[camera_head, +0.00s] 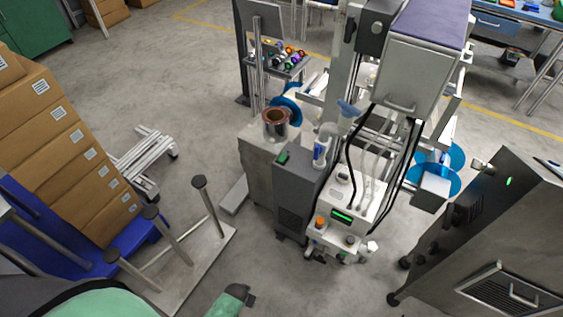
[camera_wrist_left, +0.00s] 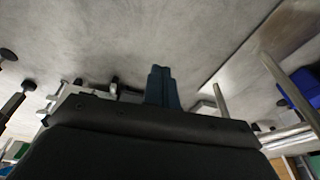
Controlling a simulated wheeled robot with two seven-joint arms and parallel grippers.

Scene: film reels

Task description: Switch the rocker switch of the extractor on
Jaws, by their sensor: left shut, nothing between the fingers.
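A dark grey cabinet (camera_head: 292,186) with a vented front stands in the middle of the head view and looks like the extractor. A small green rocker switch (camera_head: 283,157) sits on its top; I cannot tell which side is pressed. My left gripper (camera_head: 249,299) is low at the bottom of the head view, in front of the cabinet and well apart from it. In the left wrist view its fingers (camera_wrist_left: 160,86) are together and empty, with bare floor beyond. The switch is not recognisable in the wrist view. My right gripper is not in view.
A white device (camera_head: 343,217) with a green display and an orange knob stands against the cabinet's right. A metal frame with posts (camera_head: 205,246) is on the left, and a steel cabinet (camera_head: 490,235) on the right.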

